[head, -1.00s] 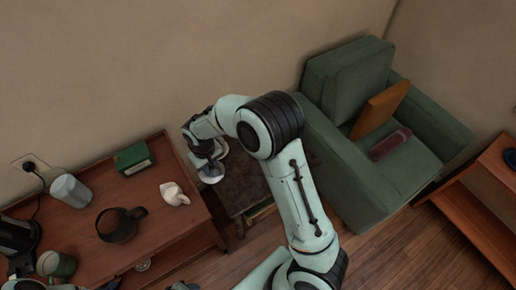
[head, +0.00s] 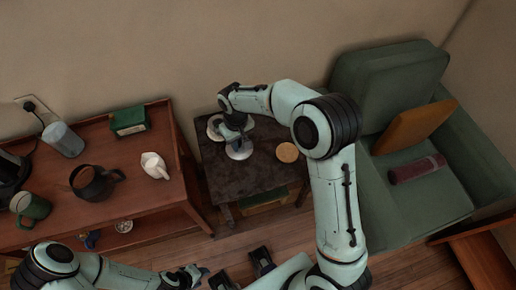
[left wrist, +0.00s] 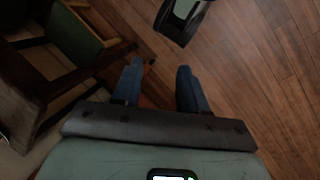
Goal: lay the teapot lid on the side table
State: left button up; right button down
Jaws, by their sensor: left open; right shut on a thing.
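The dark side table (head: 225,185) stands between the desk and the armchair. My right gripper (head: 236,137) is over it, shut on a pale round thing, apparently the teapot lid (head: 239,151). The gripper partly hides the lid; I cannot tell whether it touches the tabletop. Another pale round shape (head: 215,126) shows behind the gripper, partly hidden. A dark, open-topped pot (head: 93,184) with a handle stands on the desk. My left gripper (head: 190,276) is low at the bottom edge, away from the table; in the left wrist view its fingers (left wrist: 159,88) are apart and empty.
A round tan coaster (head: 287,152) lies on the side table's right part. The wooden desk (head: 125,205) at left holds a white jug (head: 154,165), a green box (head: 129,120) and a green mug (head: 31,206). A green armchair (head: 440,195) stands close on the right.

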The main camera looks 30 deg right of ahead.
jog(key=w+d+f+b, duration=0.25)
jog(key=d+b, duration=0.35)
jog(key=b, duration=0.6)
pick_arm(q)
jog(key=w+a+f+t+y+b, duration=0.15)
jog(key=w+f, duration=0.25)
jog(key=f, duration=0.6)
jog(key=w+a+f+t+b, duration=0.25)
jog(key=w+f, duration=0.25)
jog(key=f, duration=0.4)
jog(key=s+f+n+g+b, duration=0.1)
jog(key=s+f+g+b, duration=0.1)
jog(key=s+f, duration=0.2)
jog(key=shift+s+a+g, duration=0.3)
jog(key=shift+s+a, duration=0.15)
jog(key=shift+s, duration=0.05)
pick_arm(e)
jog(key=shift+w+d+f, duration=0.15)
jog(key=shift+f, duration=4.5)
jog(key=shift+w+d+f, duration=0.1)
jog(key=shift+f, duration=4.5)
pick_arm(q)
jog(key=shift+b, duration=0.3)
pick_arm(e)
jog(key=shift+f, duration=0.1)
